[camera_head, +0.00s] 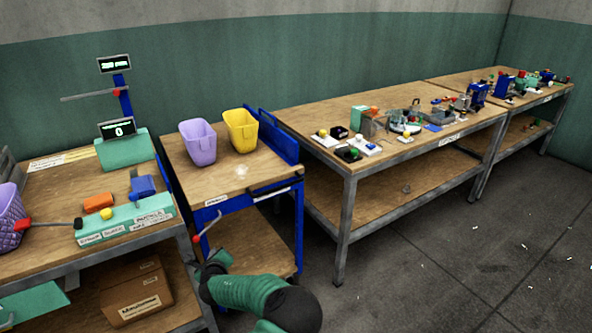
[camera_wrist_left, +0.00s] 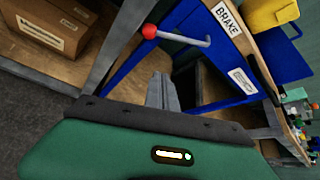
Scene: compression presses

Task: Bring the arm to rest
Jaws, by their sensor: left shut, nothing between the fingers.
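My left arm (camera_head: 250,292), green with a dark joint, comes in at the bottom of the head view. Its gripper (camera_head: 208,262) hangs in front of the blue cart (camera_head: 205,222), near the corner of the left workbench (camera_head: 185,240). In the left wrist view the fingers (camera_wrist_left: 162,92) are together with nothing between them. The brake lever (camera_head: 208,225) of the cart, with a red knob, is just above the gripper in the head view; it also shows in the left wrist view (camera_wrist_left: 180,37). My right gripper is not in view.
A purple bin (camera_head: 198,145) and a yellow bin (camera_head: 241,130) stand on the cart. The left bench carries a press and a display (camera_head: 117,128); a cardboard box (camera_head: 135,295) sits below. Long benches (camera_head: 380,160) with small parts stand right. The floor (camera_head: 440,245) at right is open.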

